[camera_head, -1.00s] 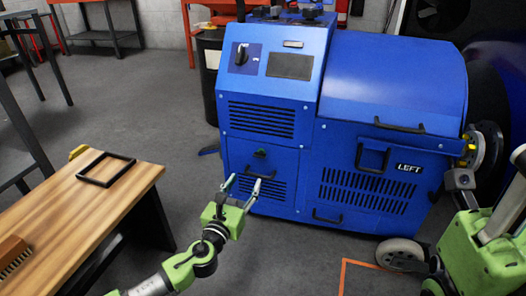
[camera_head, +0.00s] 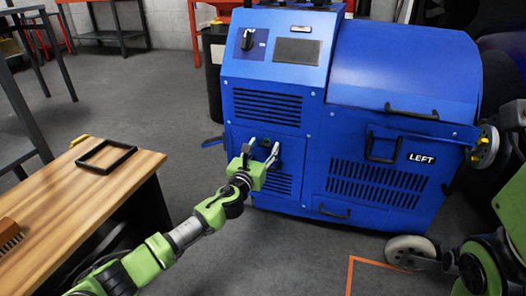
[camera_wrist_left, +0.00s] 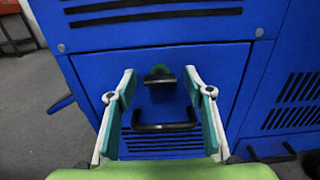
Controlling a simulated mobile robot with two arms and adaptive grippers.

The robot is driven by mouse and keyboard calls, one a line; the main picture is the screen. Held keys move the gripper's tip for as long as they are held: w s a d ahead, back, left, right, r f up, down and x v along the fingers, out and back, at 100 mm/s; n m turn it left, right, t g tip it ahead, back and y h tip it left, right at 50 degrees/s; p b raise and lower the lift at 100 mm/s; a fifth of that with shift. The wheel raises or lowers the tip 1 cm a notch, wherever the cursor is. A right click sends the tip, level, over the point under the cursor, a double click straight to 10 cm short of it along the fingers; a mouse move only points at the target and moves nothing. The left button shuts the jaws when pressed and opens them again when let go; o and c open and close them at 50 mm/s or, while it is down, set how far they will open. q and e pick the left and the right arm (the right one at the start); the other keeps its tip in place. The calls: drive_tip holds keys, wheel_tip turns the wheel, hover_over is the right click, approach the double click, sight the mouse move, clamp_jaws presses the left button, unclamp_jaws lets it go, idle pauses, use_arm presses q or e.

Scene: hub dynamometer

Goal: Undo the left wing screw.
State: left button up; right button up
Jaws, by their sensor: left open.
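A small black wing screw (camera_wrist_left: 159,76) with a green patch behind it sits near the top middle of a lower blue panel (camera_wrist_left: 222,75) in the left wrist view. A black bar handle (camera_wrist_left: 165,127) is below it. My left gripper (camera_wrist_left: 159,82) is open, its two fingers pointing at the panel with the wing screw seen between them. I see no contact with the screw. In the head view the left gripper (camera_head: 263,147) reaches up to the lower left panel of the blue machine (camera_head: 405,72), where its fingers partly hide the screw. My right gripper does not show.
A wooden bench (camera_head: 75,215) with a black frame (camera_head: 106,157) and a brush (camera_head: 9,236) stands at the left. Grey floor is free in front, with an orange line (camera_head: 352,272).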

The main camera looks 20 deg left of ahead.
use_arm(q)
drive_tip(key=c, duration=1.1)
